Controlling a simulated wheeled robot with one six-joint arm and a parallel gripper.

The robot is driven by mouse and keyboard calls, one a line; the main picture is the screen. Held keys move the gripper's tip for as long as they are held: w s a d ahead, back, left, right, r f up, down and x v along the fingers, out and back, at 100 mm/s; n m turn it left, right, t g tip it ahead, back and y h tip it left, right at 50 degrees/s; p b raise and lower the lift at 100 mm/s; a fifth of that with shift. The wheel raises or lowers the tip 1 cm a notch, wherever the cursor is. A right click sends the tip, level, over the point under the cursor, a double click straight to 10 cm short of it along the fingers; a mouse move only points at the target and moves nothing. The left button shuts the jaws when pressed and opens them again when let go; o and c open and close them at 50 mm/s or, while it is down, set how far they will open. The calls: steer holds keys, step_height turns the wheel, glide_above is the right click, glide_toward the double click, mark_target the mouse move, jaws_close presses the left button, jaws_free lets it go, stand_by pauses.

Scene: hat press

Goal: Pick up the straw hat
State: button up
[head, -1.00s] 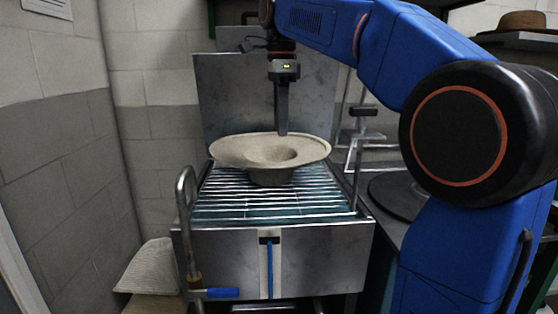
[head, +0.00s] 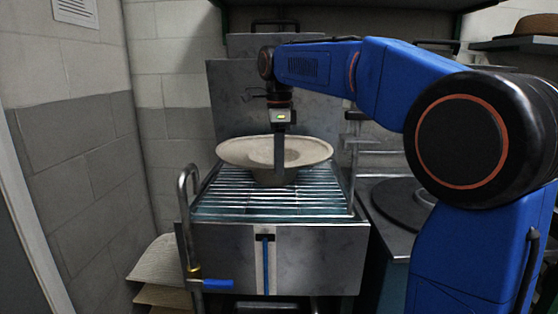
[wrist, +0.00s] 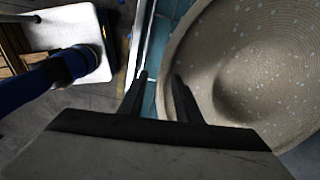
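The straw hat (head: 240,150) is beige and lies crown down, brim up, on a slatted metal grate (head: 225,205). In the wrist view the hat (wrist: 225,40) fills the right side, with its hollow crown facing up. My gripper (head: 279,172) points down at the hat in the head view and overlaps its near brim and crown. In the wrist view my gripper (wrist: 160,78) has its two fingers apart, with the left brim edge close to the right finger. Nothing is held.
A steel back panel (head: 228,100) rises behind the grate. A bent metal pipe (head: 184,200) with a blue handle stands at the front left. A dark round plate (head: 400,200) lies on the right. A brown hat (head: 535,24) sits on a shelf. Stacked hat-like pieces (head: 155,265) are at lower left.

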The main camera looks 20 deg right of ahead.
jaws_close()
